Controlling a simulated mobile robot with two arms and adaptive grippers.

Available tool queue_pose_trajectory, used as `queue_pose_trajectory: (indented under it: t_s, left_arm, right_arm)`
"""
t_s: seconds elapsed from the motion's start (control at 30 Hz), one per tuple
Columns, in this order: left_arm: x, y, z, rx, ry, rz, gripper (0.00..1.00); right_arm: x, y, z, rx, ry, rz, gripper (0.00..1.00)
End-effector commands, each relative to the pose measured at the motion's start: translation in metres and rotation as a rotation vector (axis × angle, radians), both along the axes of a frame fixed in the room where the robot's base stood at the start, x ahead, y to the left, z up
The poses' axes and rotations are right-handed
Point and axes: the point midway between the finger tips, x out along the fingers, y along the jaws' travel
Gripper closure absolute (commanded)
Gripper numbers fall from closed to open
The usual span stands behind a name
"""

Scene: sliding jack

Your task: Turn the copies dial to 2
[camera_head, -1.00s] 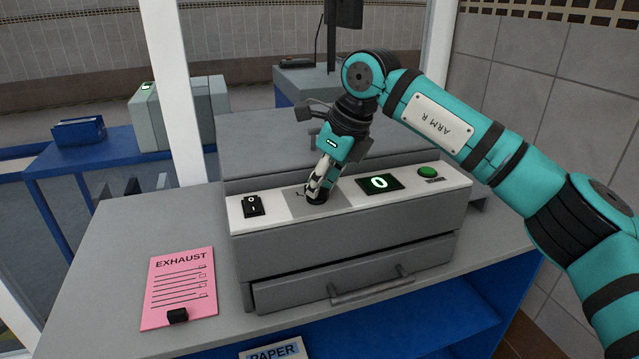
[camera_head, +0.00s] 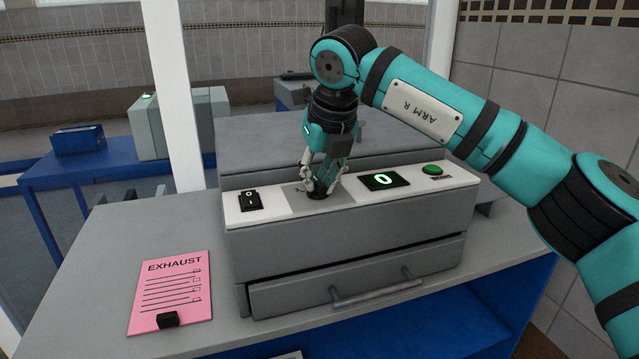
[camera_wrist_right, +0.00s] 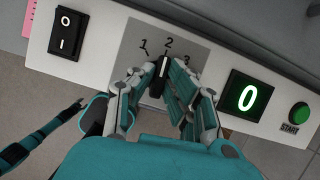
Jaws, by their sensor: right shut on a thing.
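The copies dial (camera_head: 317,194) is a black knob on a grey plate on the machine's white top panel. In the right wrist view the dial (camera_wrist_right: 159,76) has a white pointer line, and the marks 1, 2 and 3 lie around it. The line points up at or close to the 2; the 3 is partly hidden by a finger. My right gripper (camera_head: 321,186) reaches down from above with its fingers shut on the dial, one on each side. It also shows in the right wrist view (camera_wrist_right: 165,88).
A rocker switch (camera_head: 249,201) sits left of the dial. A display (camera_head: 384,181) reading 0 and a green START button (camera_head: 432,170) sit to the right. A drawer with a handle (camera_head: 376,289) is below. A pink EXHAUST sheet (camera_head: 172,291) lies on the bench.

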Motion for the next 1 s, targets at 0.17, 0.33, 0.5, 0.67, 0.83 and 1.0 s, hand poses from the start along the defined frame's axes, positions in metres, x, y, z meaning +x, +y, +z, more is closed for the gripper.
queue_pose_trajectory:
  t_s: [0.17,0.33,0.5,0.67,0.83,1.0]
  left_arm:
    - [-0.0002,0.0,-0.0045,0.0,0.0,0.0,0.61]
    - [-0.0001,0.0,-0.0052,0.0,0.0,0.0,0.61]
    - [-0.0001,0.0,-0.005,0.0,0.0,0.0,0.61]
    - [-0.0001,0.0,-0.005,0.0,0.0,0.0,0.61]
    - [0.0,0.0,-0.005,0.0,0.0,0.0,0.61]
    - [0.0,0.0001,-0.0049,0.0,0.0,0.0,0.61]
  right_arm:
    - [-0.0007,0.0008,-0.0037,-0.002,0.005,-0.049,1.0]
    - [-0.0007,0.0007,-0.0034,-0.003,0.006,-0.067,1.0]
    - [-0.0008,0.0007,-0.0033,-0.003,0.007,-0.07,1.0]
    - [-0.0008,0.0006,-0.0034,-0.003,0.007,-0.069,1.0]
    - [-0.0007,0.0005,-0.003,-0.003,0.006,-0.069,0.67]
    - [-0.0004,0.0003,-0.002,-0.002,0.005,-0.069,0.64]
